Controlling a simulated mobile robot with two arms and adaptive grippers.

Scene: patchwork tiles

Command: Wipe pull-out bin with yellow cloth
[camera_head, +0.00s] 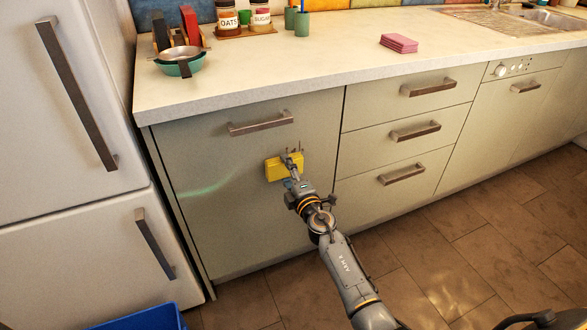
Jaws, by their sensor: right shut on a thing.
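The pull-out bin (235,210) shows as a tall grey-green cabinet front with a horizontal bar handle (260,123) near its top. It is shut, flush with the drawers beside it. The yellow cloth (277,170) is a small folded block at the upper right part of the front, below the handle. My right gripper (290,164) is shut on the cloth and holds it at the front; the fingers hide part of it. A faint greenish shiny streak (203,190) shows on the front, left of the cloth. My left gripper is not in view.
A white fridge (75,200) stands close on the left. Drawers with bar handles (415,131) are on the right. A blue bin (145,318) stands on the floor at front left.

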